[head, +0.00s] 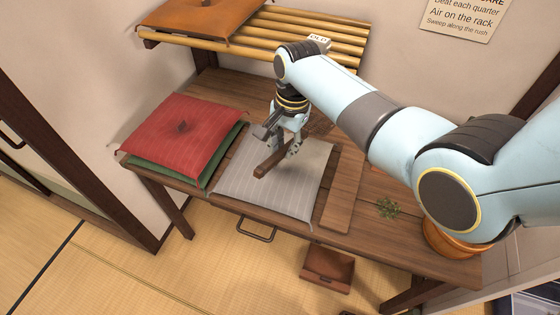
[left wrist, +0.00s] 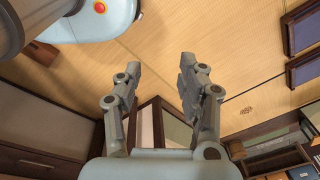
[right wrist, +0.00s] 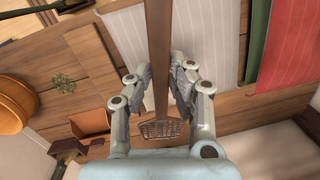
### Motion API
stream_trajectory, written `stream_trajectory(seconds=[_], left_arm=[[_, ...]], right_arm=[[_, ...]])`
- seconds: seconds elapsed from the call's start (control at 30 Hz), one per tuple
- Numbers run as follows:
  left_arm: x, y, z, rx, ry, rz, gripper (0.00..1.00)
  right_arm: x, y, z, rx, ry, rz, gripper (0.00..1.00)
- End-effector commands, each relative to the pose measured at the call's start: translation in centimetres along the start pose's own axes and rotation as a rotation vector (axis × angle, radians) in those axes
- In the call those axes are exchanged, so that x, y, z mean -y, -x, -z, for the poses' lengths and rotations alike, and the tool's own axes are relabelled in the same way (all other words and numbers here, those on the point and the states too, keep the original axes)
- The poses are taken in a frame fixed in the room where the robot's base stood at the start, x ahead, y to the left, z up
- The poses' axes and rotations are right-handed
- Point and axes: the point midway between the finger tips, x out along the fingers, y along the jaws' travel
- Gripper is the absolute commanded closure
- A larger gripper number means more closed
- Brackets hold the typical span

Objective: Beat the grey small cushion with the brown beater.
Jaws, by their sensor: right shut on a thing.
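The grey small cushion (head: 300,190) lies flat on the wooden bench, with pale stripes; it also shows in the right wrist view (right wrist: 210,45). My right gripper (head: 284,147) is above the cushion's back part. It is shut on the brown beater (head: 271,164), whose handle (right wrist: 158,35) runs between the fingers; its slatted head (right wrist: 162,130) shows near the bottom of the right wrist view. I cannot tell whether the beater touches the cushion. My left gripper (left wrist: 160,68) is open and empty, away from the bench, with tatami floor behind it.
A red cushion (head: 180,135) lies on a green one (head: 215,165) left of the grey cushion. A slatted rack (head: 290,35) holds an orange cushion (head: 200,18) behind. A green sprig (head: 387,207) and an orange pot (head: 450,240) are at the right. A brown dustpan-like box (head: 328,267) sits below.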

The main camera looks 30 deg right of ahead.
Motion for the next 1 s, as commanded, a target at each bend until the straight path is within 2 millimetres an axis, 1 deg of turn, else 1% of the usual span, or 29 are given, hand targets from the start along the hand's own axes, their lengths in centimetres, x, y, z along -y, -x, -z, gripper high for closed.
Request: stream_trajectory(seconds=[0.07, 0.23, 0.4, 0.47, 0.57, 0.63, 0.7, 0.77, 0.8, 0.87, 0.97, 1.0], left_arm=[[0.2, 0.0, 0.7, -0.010, -0.001, 0.003, 0.60], [0.4, -0.1, 1.8, -0.025, -0.001, 0.005, 0.60], [0.5, -0.1, 1.6, -0.023, -0.001, 0.006, 0.60], [0.4, -0.5, 1.2, -0.018, -0.001, 0.005, 0.60], [0.3, -2.4, 0.3, -0.007, -0.002, 0.005, 0.60], [0.1, -4.2, -0.3, 0.000, -0.002, 0.005, 0.60], [-0.1, -5.8, -0.6, 0.003, -0.002, 0.004, 0.60], [-0.2, -7.1, -0.8, 0.003, -0.001, 0.003, 0.60], [-0.2, -6.0, -0.6, 0.003, -0.001, 0.002, 0.60], [-0.3, -5.2, -0.4, 0.002, 0.000, 0.001, 0.60], [-0.3, -3.0, 0.1, -0.003, 0.001, 0.000, 0.60], [-0.2, -2.0, 0.3, -0.004, 0.001, 0.000, 0.60]], right_arm=[[0.3, 0.4, 0.5, 0.001, -0.001, 0.002, 1.00], [0.6, 0.6, 0.7, 0.006, -0.001, 0.007, 1.00], [0.5, 0.6, 0.7, 0.006, -0.001, 0.006, 1.00], [0.5, 0.1, 0.7, 0.006, -0.001, 0.005, 1.00], [0.2, -2.6, 0.8, 0.007, -0.002, 0.003, 1.00], [0.0, -5.2, 1.0, 0.008, -0.002, 0.002, 1.00], [-0.2, -7.5, 1.2, 0.007, -0.002, 0.003, 1.00], [-0.4, -9.3, 1.3, 0.007, -0.002, 0.003, 1.00], [-0.2, -8.0, 1.2, 0.006, -0.001, 0.005, 1.00], [-0.1, -7.2, 1.2, 0.006, -0.001, 0.006, 1.00], [0.1, -5.1, 1.1, 0.006, -0.001, 0.006, 1.00], [0.2, -4.1, 1.0, 0.006, -0.001, 0.006, 1.00]])
